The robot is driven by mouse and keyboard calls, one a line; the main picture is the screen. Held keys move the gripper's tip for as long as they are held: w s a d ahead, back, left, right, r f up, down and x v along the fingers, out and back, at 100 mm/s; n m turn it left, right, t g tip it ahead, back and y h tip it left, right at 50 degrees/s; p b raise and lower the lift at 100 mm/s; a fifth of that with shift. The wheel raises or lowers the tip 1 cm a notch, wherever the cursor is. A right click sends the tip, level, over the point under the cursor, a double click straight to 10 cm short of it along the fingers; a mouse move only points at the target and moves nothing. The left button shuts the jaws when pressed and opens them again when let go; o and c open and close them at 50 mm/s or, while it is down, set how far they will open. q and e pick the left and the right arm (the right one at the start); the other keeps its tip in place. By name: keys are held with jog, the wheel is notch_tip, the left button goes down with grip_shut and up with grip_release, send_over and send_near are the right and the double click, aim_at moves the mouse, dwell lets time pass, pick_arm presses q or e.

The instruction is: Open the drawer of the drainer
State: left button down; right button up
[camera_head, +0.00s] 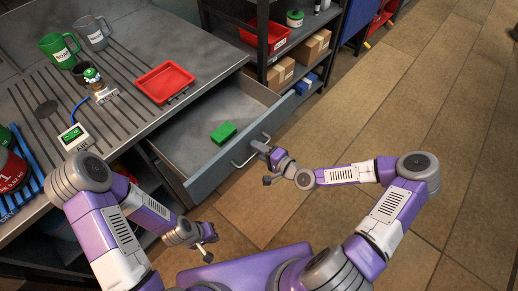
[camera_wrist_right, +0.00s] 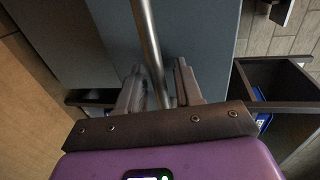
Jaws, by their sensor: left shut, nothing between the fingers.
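The drainer's drawer (camera_head: 206,168) stands pulled out from under the grey ribbed drainer top (camera_head: 130,108), with its inside in view. A green block (camera_head: 223,132) lies in it. The drawer's bar handle (camera_head: 243,163) is on its front panel. My right gripper (camera_head: 262,162) is at the handle. That gripper is open. My left gripper (camera_head: 205,242) is shut and empty, low in front of the counter, apart from the drawer.
On the drainer top are a red tray (camera_head: 165,83), a green mug (camera_head: 57,50), a grey mug (camera_head: 92,32) and a small device (camera_head: 75,136). A shelf with cardboard boxes (camera_head: 313,47) stands behind the drawer. The floor (camera_head: 430,110) to the right is clear.

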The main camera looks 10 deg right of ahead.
jog(key=p+v, duration=0.1)
jog(key=v, duration=0.6)
jog(key=shift+s+d+p, duration=0.2)
jog(key=shift+p, duration=0.15)
dwell(0.5)
jog(key=s+a+f+n+g+h+p, duration=0.2)
jog(key=s+a+f+n+g, duration=0.4)
jog(key=s+a+f+g, duration=0.5)
jog(key=s+d+f+n+g+h+p, duration=0.1)
jog(key=s+d+n+h, duration=0.1)
jog(key=s+d, duration=0.2)
jog(key=shift+s+f+h, duration=0.25)
jog(key=shift+s+h, duration=0.15)
jog(key=shift+s, duration=0.05)
